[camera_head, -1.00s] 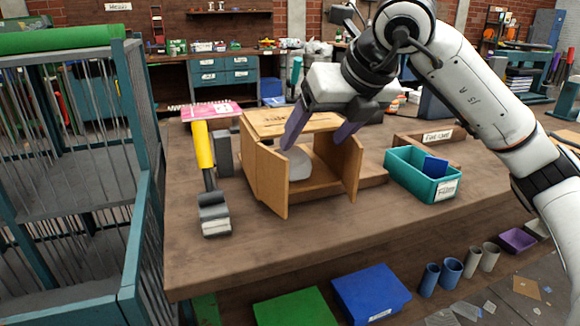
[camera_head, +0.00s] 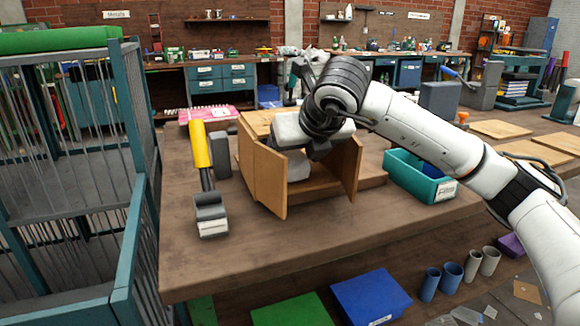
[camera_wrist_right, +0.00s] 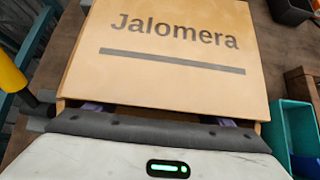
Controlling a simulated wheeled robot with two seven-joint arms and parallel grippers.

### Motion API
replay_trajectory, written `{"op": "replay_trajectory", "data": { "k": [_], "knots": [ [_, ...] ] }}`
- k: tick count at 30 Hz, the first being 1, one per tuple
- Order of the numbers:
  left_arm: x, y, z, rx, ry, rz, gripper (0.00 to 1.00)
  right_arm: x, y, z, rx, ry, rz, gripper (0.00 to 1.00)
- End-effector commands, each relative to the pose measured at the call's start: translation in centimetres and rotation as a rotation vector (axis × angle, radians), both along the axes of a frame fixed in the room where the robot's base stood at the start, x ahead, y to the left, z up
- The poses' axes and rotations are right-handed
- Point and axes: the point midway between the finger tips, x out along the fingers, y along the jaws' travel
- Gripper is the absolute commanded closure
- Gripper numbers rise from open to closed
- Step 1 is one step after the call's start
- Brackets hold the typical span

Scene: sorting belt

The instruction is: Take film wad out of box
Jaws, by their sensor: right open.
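The open cardboard box (camera_head: 270,180) stands on the brown table with its two front flaps spread toward me. The film wad (camera_head: 298,168), a pale grey rounded lump, shows only in part in the box's front opening, below my right gripper. My right gripper (camera_head: 305,138) is at the front of the box, under its top edge, with its fingers mostly hidden. In the right wrist view the box top (camera_wrist_right: 175,50) reads "Jalomera", and the open fingers (camera_wrist_right: 158,111) reach under its front edge, set wide apart. Whether they touch the wad cannot be seen. My left gripper is not in view.
A teal bin (camera_head: 415,182) stands to the right. A wire cage (camera_head: 75,190) with teal posts borders the table's left side. The table's front left is clear.

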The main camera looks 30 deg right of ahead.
Motion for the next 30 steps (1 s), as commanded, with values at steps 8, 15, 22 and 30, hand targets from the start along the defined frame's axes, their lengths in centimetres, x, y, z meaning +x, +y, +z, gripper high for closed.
{"op": "replay_trajectory", "data": {
  "k": [8, 15, 22, 30],
  "knots": [
    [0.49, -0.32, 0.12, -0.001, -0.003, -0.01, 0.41, 0.73, -0.17, -0.74, 0.0, -0.001, 0.001, 0.26],
    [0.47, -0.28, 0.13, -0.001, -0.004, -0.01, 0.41, 0.7, -0.14, -0.72, 0.0, 0.0, 0.001, 0.54],
    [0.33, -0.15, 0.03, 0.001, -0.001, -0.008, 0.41, 0.69, -0.15, -0.69, 0.0, -0.001, 0.001, 0.69],
    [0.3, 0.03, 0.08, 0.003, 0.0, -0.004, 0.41, 0.48, -0.08, -0.42, 0.0, -0.001, 0.001, 0.69]
  ]
}}
